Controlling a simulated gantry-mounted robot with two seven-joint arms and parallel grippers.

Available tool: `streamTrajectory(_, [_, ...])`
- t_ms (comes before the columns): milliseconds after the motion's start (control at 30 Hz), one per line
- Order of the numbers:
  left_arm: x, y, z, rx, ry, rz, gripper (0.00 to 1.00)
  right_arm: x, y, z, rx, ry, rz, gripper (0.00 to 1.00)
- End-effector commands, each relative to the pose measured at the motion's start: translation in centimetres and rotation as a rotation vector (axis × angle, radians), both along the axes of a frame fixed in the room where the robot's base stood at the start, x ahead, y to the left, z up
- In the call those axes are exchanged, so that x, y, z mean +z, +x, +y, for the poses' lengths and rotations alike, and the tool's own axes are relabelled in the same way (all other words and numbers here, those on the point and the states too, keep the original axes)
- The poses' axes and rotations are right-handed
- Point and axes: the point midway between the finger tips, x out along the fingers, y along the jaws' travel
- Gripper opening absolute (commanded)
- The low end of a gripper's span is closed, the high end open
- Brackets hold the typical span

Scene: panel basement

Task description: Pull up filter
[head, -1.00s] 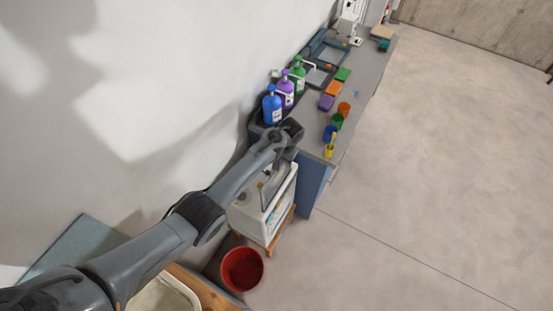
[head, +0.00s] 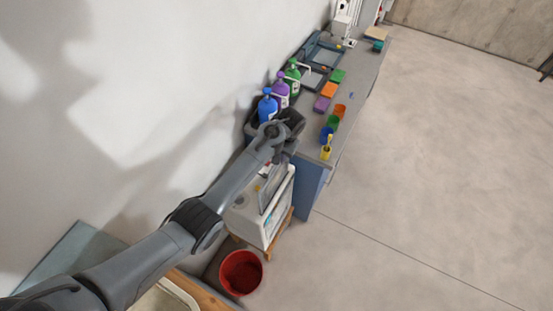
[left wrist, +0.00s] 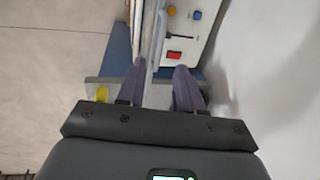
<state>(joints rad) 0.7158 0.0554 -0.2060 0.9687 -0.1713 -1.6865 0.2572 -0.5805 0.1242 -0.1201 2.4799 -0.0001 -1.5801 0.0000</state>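A white box-shaped machine (head: 252,222) stands on a wooden stand beside the workbench. A thin grey panel (head: 267,192), likely the filter, stands up at its top. In the left wrist view, the thin panel (left wrist: 152,45) is seen nearly edge-on, running up from between the purple fingers. My left gripper (left wrist: 161,78) is open, with the panel close to its left finger and a gap to its right finger. Contact with the left finger cannot be told. In the head view, my left wrist hides part of the machine's top. My right gripper is not in view.
A red bucket (head: 241,273) stands on the floor below the machine. The workbench (head: 352,92) behind holds blue, purple and green bottles (head: 280,92), sponges and several small cups. In the left wrist view, the machine's face has coloured buttons (left wrist: 174,55). Floor to the right is clear.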

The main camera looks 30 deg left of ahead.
Motion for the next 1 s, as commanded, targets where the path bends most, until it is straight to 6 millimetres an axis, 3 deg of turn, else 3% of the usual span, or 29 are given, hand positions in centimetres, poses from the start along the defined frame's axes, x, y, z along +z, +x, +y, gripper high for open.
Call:
streamTrajectory(200, [3.2,0.1,-0.7,-0.001,-0.001,-0.003,0.36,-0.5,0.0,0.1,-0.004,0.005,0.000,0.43])
streamTrajectory(400, [4.8,0.0,-0.9,0.000,0.000,-0.001,0.36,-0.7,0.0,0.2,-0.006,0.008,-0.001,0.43])
streamTrajectory(1000, [4.5,-0.5,-1.0,0.000,0.000,0.012,0.36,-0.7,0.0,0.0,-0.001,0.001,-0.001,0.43])
